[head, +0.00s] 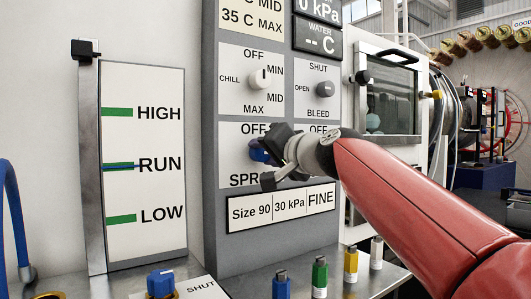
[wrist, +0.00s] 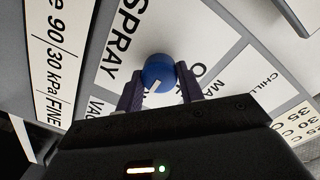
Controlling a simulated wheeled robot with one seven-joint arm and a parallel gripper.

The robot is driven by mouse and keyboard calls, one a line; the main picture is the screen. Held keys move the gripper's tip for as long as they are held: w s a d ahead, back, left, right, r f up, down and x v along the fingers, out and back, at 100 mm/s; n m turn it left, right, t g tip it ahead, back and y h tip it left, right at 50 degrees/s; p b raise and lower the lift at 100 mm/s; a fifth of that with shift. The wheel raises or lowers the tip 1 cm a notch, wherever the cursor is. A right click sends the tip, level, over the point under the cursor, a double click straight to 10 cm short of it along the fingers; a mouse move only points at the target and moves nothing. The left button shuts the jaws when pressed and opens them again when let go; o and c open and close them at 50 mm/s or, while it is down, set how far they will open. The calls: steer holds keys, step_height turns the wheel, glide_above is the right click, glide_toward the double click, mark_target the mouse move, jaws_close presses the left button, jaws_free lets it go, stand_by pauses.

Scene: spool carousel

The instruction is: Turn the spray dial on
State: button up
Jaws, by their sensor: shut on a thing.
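The spray dial (head: 258,151) is a round blue knob on the grey upright panel, under a partly covered OFF label and above a partly covered SPRAY label. In the wrist view the dial (wrist: 158,70) sits between the two dark fingers of my gripper (wrist: 160,88), which is shut on it. My gripper (head: 268,162) hides part of the dial in the head view. The ends of the dial's scale are partly hidden.
A chill dial (head: 261,77) and a grey shut/open/bleed dial (head: 325,89) sit above on the panel. A level gauge (head: 145,165) is at the left.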

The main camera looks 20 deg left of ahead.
steer(key=o, duration=1)
steer(key=shift+s+d+f, duration=0.1)
steer(key=shift+s+d, duration=0.1)
steer(key=shift+d, duration=0.15)
steer(key=b+v, duration=0.3)
steer(key=v, duration=0.4)
